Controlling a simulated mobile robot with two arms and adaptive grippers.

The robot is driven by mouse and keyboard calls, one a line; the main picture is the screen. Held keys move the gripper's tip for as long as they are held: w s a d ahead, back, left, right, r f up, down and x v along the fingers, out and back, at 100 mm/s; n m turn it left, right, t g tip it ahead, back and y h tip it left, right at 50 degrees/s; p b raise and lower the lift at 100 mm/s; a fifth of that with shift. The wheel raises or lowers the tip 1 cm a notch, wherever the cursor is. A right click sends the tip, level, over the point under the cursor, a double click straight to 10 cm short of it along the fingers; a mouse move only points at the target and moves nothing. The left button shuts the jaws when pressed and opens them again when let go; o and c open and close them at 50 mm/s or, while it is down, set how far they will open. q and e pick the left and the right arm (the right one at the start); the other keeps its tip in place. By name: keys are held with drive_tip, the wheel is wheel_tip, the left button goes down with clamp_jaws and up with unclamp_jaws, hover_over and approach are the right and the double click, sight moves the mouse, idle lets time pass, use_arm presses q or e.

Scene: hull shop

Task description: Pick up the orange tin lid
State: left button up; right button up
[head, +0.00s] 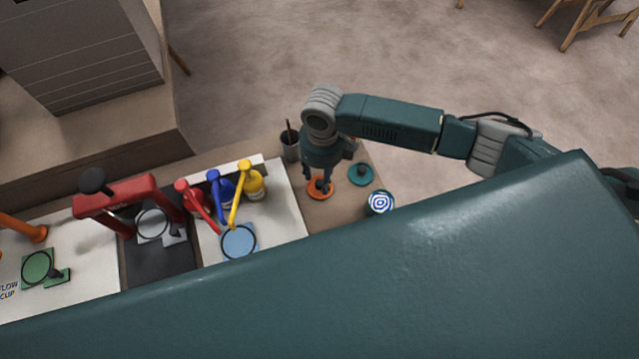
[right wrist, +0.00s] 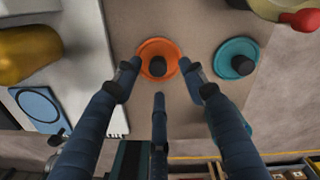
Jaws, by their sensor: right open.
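The orange tin lid (head: 314,193) is a flat round disc with a dark knob on top, lying on the brown bench top. It also shows in the right wrist view (right wrist: 158,46). My right gripper (head: 320,184) hangs over it, pointing down, and partly covers it in the head view. In the right wrist view its blue fingers (right wrist: 160,76) are spread, with tips near the lid's lower left and right edges and nothing held between them. I cannot tell whether they touch the lid. My left gripper is not in view.
A teal lid (head: 361,174) with a dark knob lies close to the right. A blue-and-white ringed tin (head: 380,202) stands near the bench edge. A dark cup (head: 290,146) stands behind on the left.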

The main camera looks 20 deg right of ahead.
sight(320, 183)
wheel_tip(320, 183, down, 3)
drive_tip(key=shift+a+f, duration=0.15)
drive_tip(key=shift+f, duration=0.05)
drive_tip(key=shift+c, duration=0.3)
drive_tip(key=c, duration=0.8)
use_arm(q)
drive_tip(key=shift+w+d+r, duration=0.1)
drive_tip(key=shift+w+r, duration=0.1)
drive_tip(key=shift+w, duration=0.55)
use_arm(e)
drive_tip(key=shift+c, duration=0.3)
drive_tip(key=shift+r, duration=0.15)
